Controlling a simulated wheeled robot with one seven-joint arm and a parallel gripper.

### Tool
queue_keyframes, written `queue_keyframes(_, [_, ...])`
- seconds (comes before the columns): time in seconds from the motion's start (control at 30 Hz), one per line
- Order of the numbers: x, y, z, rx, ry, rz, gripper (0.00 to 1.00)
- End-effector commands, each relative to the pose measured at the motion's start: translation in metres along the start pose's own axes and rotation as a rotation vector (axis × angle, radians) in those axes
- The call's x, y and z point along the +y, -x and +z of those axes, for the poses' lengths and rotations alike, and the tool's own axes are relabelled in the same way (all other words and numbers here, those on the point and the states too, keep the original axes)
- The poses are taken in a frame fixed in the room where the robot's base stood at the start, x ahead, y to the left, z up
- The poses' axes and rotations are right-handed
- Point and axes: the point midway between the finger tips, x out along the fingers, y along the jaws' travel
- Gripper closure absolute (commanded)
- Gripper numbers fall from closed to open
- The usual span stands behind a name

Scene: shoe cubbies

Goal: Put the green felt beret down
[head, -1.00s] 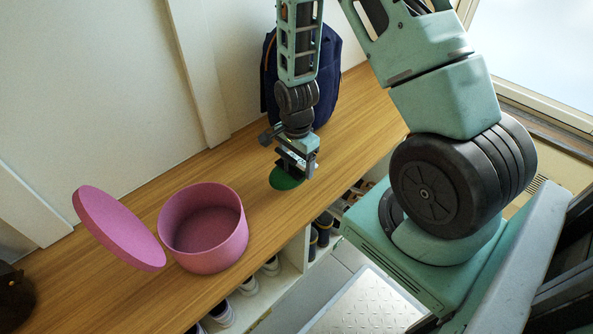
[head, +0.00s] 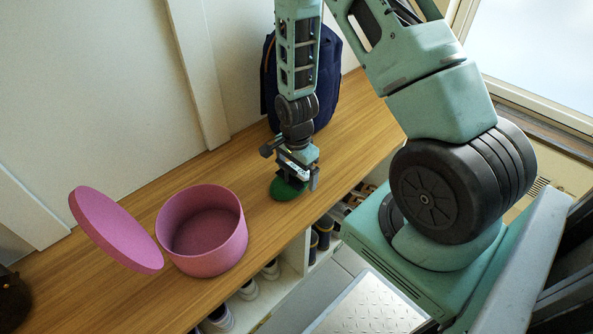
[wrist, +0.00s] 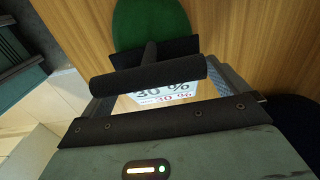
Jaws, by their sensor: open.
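The green felt beret (head: 287,190) lies flat on the wooden bench top, to the right of the round pink box (head: 203,243). My gripper (head: 295,183) is open and points down right over the beret, hiding part of it. In the wrist view the beret (wrist: 150,22) shows at the top, beyond the dark fingers. A white tag printed "30 %" (wrist: 163,93) shows between the finger parts. I cannot tell whether the fingers touch the beret.
The pink lid (head: 115,230) leans against the pink box. A navy backpack (head: 328,85) stands behind my arm by the wall. Shoes (head: 247,289) sit in cubbies below the bench's front edge. The bench between box and backpack is otherwise clear.

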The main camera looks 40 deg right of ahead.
Motion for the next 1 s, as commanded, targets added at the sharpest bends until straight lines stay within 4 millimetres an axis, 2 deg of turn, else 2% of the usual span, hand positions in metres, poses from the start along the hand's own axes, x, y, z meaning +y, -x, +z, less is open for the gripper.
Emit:
queue_keyframes(0.17, [-0.001, 0.026, 0.0, 0.001, 0.0, -0.003, 0.01])
queue_keyframes(0.5, [-0.001, 0.096, 0.0, 0.002, 0.0, -0.004, 0.01])
queue_keyframes(0.77, [-0.001, 0.121, 0.002, -0.001, 0.009, -0.002, 0.01])
queue_keyframes(0.87, [-0.003, 0.135, 0.022, -0.014, 0.112, -0.01, 0.01])
queue_keyframes(0.97, [-0.001, 0.163, 0.069, -0.042, 0.371, -0.028, 0.01])
queue_keyframes(1.0, [0.004, 0.178, 0.094, -0.054, 0.515, -0.036, 0.01])
